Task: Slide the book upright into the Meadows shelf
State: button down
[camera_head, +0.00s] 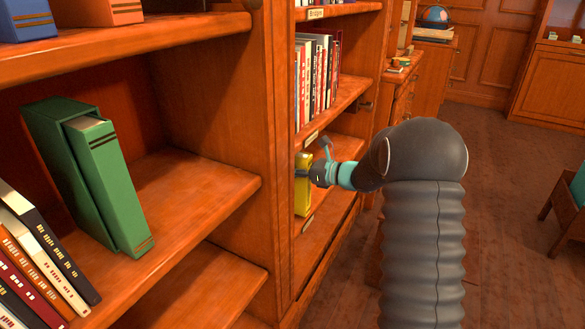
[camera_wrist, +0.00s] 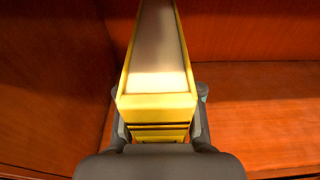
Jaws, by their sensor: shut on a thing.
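A yellow book (camera_head: 303,198) stands upright in a lower compartment of the middle bookcase, below a row of books. In the wrist view the yellow book (camera_wrist: 158,101) shows its pale page top and a spine with dark bands facing me. My gripper (camera_head: 304,171) is shut on the book at its spine end; its fingers (camera_wrist: 160,122) press on both sides. The shelf (camera_wrist: 275,115) beside the book is bare on the right. A wooden wall (camera_wrist: 60,70) stands close on the left. Whether the book's bottom touches the board is hidden.
A row of red, white and dark books (camera_head: 316,75) fills the compartment above. An upright divider (camera_head: 265,140) separates the nearer shelves, which hold green books (camera_head: 120,190) and leaning books (camera_head: 35,250). The floor (camera_head: 510,190) to the right is mostly open, with a chair (camera_head: 570,210) at the edge.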

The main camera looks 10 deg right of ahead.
jog(key=shift+f+b, duration=0.35)
jog(key=shift+f, duration=0.1)
jog(key=c, duration=0.8)
grip_release()
jog(key=shift+o, duration=0.5)
jog(key=shift+f, duration=0.15)
